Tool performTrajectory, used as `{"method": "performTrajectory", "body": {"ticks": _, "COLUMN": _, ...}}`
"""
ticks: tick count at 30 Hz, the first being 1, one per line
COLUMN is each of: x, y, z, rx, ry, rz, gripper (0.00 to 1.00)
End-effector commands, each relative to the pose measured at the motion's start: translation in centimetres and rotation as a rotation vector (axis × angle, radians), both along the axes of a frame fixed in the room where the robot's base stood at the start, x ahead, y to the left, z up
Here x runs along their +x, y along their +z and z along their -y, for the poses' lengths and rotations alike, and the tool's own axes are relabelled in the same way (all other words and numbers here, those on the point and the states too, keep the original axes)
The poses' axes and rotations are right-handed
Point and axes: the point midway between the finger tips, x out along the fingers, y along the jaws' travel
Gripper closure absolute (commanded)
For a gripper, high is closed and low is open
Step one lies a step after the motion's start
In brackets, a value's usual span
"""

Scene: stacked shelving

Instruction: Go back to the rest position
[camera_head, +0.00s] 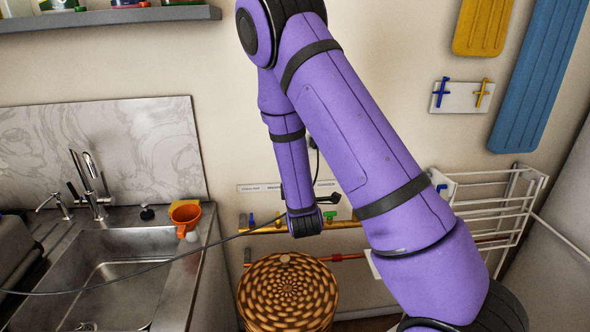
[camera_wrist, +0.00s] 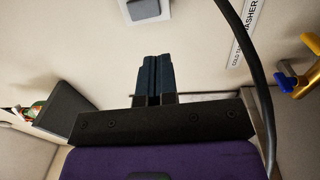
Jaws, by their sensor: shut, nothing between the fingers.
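My purple arm reaches across the middle of the head view, up and then down towards the wall. In the wrist view my gripper (camera_wrist: 154,75) shows as two dark fingers side by side, closed together and empty. They point towards a pale wall with a light-framed grey switch or socket (camera_wrist: 147,10). In the head view the fingers are too small or hidden to make out near the arm's end. No object is held.
A woven lidded basket (camera_head: 287,292) stands below my arm's end. A white drying rack (camera_head: 490,215) is at right. A dark hose (camera_wrist: 262,80) runs beside my gripper.

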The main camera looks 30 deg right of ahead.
Motion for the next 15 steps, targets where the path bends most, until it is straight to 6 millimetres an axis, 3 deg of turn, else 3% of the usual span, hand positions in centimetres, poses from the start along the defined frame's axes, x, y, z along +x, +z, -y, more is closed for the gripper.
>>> {"method": "performTrajectory", "body": {"ticks": 10, "x": -0.9, "y": 0.0, "z": -0.3, "rx": 0.008, "ry": -0.001, "rz": -0.001, "gripper": 1.00}}
{"method": "performTrajectory", "body": {"ticks": 15, "x": -0.5, "y": 1.3, "z": -0.4, "rx": 0.136, "ry": 0.002, "rz": -0.016, "gripper": 1.00}}
